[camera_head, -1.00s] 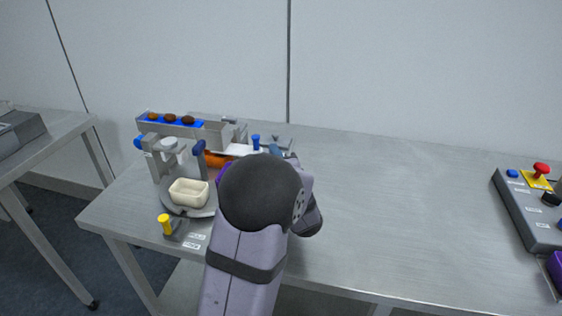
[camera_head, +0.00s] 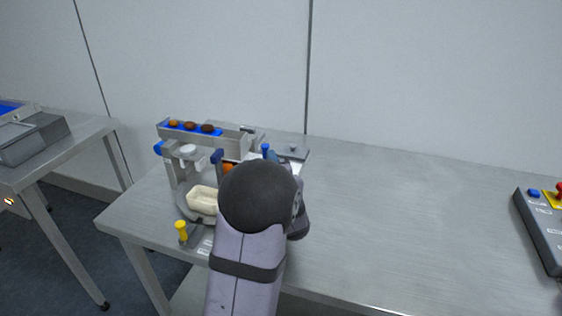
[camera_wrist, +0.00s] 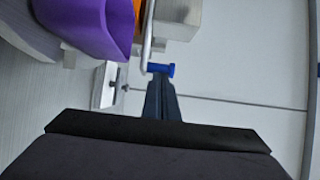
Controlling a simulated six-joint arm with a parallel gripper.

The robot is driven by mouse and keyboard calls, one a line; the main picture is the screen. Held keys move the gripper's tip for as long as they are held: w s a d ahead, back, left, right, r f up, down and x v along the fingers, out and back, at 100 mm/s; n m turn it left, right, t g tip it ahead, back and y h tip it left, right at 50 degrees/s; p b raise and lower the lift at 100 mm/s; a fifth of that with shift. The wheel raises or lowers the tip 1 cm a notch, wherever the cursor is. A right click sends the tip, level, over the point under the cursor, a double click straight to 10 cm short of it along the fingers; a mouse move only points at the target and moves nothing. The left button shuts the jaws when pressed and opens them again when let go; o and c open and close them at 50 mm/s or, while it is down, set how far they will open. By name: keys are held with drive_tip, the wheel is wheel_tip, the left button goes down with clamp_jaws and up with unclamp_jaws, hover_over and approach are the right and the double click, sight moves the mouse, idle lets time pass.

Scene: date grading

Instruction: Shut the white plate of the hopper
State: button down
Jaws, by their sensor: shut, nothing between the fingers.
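The hopper (camera_head: 232,138) stands at the back left of the table, a grey trough with dates on a blue strip. A small strip of its white plate (camera_head: 262,157) shows beside a blue knob (camera_head: 266,149); my arm hides the rest. In the wrist view, the blue knob (camera_wrist: 161,69) sits at the end of a bent grey rod. My gripper (camera_wrist: 161,84) is shut and empty, its tips just at the knob; I cannot tell whether they touch. My own arm hides the gripper in the head view.
A cream tray (camera_head: 203,199) sits on the round grey stand at left, with a yellow knob (camera_head: 181,229) in front. A purple container (camera_wrist: 88,25) is close by in the wrist view. A control box (camera_head: 541,225) is at far right. The table's middle is clear.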

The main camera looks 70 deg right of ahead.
drive_tip(key=shift+w+a, duration=0.1)
drive_tip(key=shift+w, duration=0.85)
drive_tip(key=shift+r, duration=0.1)
drive_tip(key=s+d+v, duration=0.1)
drive_tip(key=s+v, duration=0.1)
drive_tip(key=v, duration=1.1)
drive_tip(key=shift+s+d, duration=0.35)
